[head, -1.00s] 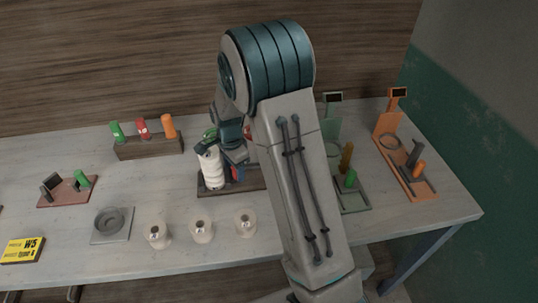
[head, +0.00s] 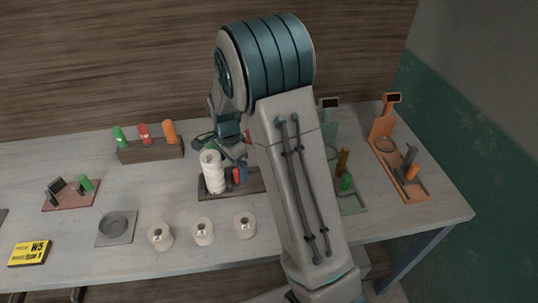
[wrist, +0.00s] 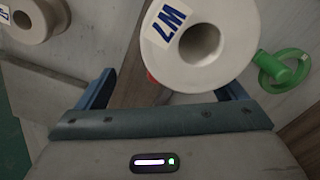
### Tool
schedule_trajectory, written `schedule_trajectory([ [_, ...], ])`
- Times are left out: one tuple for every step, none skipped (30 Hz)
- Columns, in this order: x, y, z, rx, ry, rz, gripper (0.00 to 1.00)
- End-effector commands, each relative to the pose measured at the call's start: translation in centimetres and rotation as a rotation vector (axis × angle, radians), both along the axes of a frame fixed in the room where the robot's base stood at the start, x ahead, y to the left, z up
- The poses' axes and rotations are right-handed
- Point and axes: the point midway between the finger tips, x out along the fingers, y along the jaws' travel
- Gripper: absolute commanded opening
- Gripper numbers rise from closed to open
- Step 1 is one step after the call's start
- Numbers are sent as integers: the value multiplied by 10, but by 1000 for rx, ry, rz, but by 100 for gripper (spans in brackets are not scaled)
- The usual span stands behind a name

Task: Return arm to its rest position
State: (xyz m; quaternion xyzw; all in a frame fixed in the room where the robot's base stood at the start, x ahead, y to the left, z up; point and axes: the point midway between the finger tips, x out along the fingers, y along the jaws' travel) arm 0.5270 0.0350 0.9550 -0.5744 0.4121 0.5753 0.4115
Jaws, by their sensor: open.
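My gripper (head: 222,145) is partly hidden behind my arm in the head view, just behind and beside the top of a white stacked spool (head: 212,172). In the wrist view the two blue fingers of my gripper (wrist: 165,85) stand wide apart with nothing clamped between them. A pale roll labelled W7 (wrist: 225,58) shows close ahead of the fingers, its round hole facing the camera. The white stack stands upright on a dark wooden tray (head: 208,194) beside small red and blue items.
Three pale rolls (head: 203,232) stand along the front of the table (head: 85,145). A wooden rack (head: 150,150) holds green, red and orange bottles. An orange stand (head: 382,130) is at the right. A grey dish (head: 113,222) and a yellow W5 sign (head: 30,252) are at the left.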

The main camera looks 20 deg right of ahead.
Motion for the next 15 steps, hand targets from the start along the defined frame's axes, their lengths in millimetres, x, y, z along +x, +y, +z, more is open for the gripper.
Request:
schedule_trajectory([
  [0,0,11,0,-2,1,91],
  [0,0,15,0,-2,0,91],
  [1,0,19,0,-3,0,91],
  [1,0,22,0,-2,0,91],
  [0,0,24,0,-2,0,91],
  [0,0,25,1,-2,0,91],
  [0,0,25,0,-1,0,91],
  [0,0,25,0,-1,0,91],
  [0,0,25,0,-1,0,91],
  [0,0,24,0,-1,0,91],
  [0,0,24,0,-1,0,91],
  [0,0,24,0,-1,0,91],
  [0,0,24,0,-1,0,91],
  [0,0,24,0,-1,0,91],
  [0,0,24,0,-1,0,91],
])
